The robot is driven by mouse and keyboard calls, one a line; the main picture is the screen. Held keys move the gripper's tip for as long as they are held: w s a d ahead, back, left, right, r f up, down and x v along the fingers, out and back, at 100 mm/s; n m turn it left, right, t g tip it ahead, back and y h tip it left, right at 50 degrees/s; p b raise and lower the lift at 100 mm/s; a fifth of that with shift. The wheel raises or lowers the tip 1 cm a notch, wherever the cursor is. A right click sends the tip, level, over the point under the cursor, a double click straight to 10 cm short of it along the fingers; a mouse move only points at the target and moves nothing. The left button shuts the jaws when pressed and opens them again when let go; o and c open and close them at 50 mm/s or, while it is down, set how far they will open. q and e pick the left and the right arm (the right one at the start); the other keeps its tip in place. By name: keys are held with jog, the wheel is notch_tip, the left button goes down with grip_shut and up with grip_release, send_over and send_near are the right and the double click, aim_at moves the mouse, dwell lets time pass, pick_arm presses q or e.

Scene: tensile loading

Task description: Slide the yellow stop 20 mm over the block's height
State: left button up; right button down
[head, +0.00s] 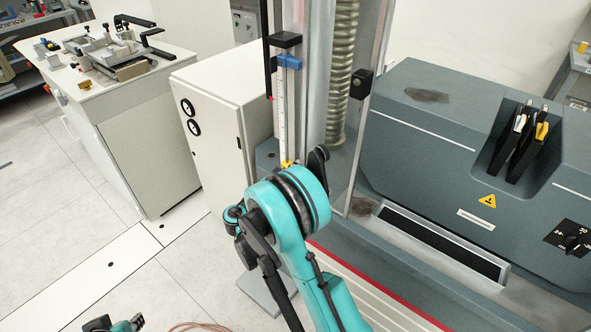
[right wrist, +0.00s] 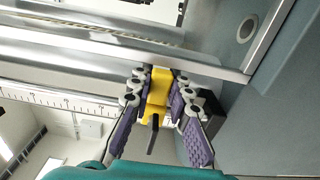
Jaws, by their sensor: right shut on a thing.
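The yellow stop (right wrist: 158,88) sits between the purple-padded fingers of my right gripper (right wrist: 156,84), which is shut on it. A dark tab sticks out from the stop toward the camera. In the head view only a small yellow bit of the stop (head: 286,164) shows, low on the upright white scale (head: 280,120); my teal right arm hides most of the gripper there. The scale also shows in the right wrist view (right wrist: 58,98). Part of my left gripper (head: 122,325) shows at the bottom edge, its jaws unclear. I cannot make out the block.
A blue stop (head: 289,62) and a black piece (head: 285,40) sit higher on the scale. A ribbed column (head: 342,70) stands just right of it. The grey machine housing (head: 430,140) fills the right. A white cabinet (head: 215,120) stands close on the left.

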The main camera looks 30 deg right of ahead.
jog(key=c, duration=1.4)
grip_release()
jog(key=v, duration=1.2)
